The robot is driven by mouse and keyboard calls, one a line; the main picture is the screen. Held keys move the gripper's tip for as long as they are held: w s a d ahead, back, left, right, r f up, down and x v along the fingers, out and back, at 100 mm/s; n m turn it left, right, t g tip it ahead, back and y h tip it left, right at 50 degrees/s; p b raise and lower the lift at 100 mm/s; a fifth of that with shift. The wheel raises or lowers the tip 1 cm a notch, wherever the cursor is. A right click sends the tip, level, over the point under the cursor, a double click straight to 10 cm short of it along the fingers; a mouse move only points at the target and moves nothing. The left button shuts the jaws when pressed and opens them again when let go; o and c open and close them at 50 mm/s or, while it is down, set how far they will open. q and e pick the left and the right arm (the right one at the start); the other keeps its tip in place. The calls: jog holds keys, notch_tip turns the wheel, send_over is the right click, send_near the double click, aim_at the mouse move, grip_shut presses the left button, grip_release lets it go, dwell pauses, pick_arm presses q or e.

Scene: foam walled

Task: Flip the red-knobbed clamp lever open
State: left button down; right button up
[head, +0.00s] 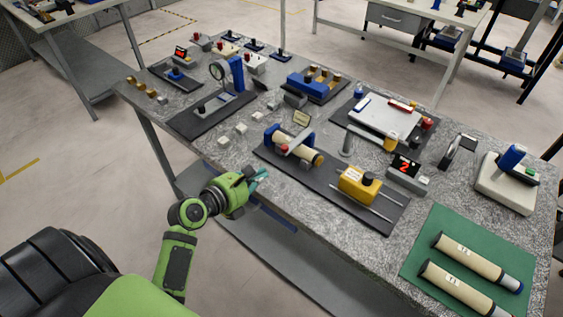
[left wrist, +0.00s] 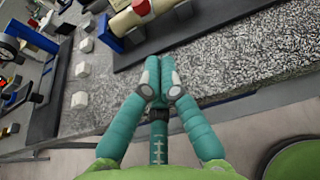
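The clamp lever has a red knob (head: 284,148) and a pale bar. It lies low across the tan cylinder (head: 304,152), which rests in blue supports on a dark base plate. In the left wrist view, the cylinder (left wrist: 125,19) shows at the top, beyond the fingertips, with part of the clamp. My left gripper (head: 262,178) is at the table's front edge, in front of the clamp and apart from it. Its teal fingers (left wrist: 158,80) hold nothing visible. Their tips look close together, but how far they are spread is unclear. My right gripper is out of view.
A yellow block (head: 352,184) on rails stands right of the clamp. Small pale cubes (head: 241,129) lie to its left. A green mat (head: 440,230) with two labelled cylinders is at the near right. The bare table strip before the clamp's base is clear.

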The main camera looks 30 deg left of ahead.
pick_arm(q)
jog(key=x, duration=0.9)
jog(key=shift+w+f, duration=0.2)
jog(key=shift+w, duration=0.15)
